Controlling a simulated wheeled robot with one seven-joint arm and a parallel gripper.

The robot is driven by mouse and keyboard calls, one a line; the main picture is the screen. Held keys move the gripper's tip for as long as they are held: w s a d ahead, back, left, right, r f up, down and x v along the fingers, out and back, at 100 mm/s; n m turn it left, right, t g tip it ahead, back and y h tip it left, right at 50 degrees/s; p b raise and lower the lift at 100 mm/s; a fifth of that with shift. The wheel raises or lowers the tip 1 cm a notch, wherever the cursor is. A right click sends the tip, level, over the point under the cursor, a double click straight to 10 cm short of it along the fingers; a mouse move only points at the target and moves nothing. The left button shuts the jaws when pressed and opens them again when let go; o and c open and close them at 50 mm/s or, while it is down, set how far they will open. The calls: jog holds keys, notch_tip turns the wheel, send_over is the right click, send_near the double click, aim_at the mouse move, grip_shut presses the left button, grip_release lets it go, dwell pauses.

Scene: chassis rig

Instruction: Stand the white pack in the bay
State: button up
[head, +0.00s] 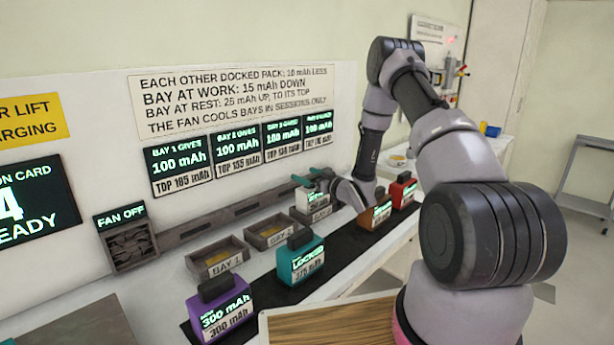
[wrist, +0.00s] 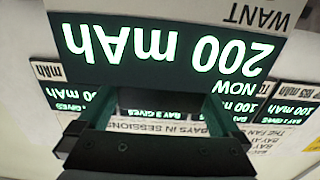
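The white pack (head: 306,201) is at the third bay (head: 317,215), in the row behind the dark strip. It looks upright. I cannot tell whether it rests in that bay or hangs just above it. My gripper (head: 309,178) reaches it from the right, with teal fingers at its top. In the wrist view my gripper (wrist: 160,105) has its fingers on both sides of a dark handle. The white pack's screen (wrist: 165,50) shows there upside down, reading 200 mAh. The pack's lower part is hidden.
Bays 1 (head: 222,258) and 2 (head: 271,232) are empty. On the dark strip (head: 343,246) stand a purple pack (head: 222,309), a teal pack marked locked (head: 300,259), an orange pack (head: 376,212) and a red pack (head: 403,191). The fan (head: 128,245) reads off.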

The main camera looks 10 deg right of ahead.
jog(key=shift+r, duration=0.1)
jog(key=shift+s+d, duration=0.2)
jog(key=shift+s, duration=0.05)
jog(key=v, duration=1.1)
jog(key=shift+s, duration=0.15)
jog(key=shift+d, duration=0.1)
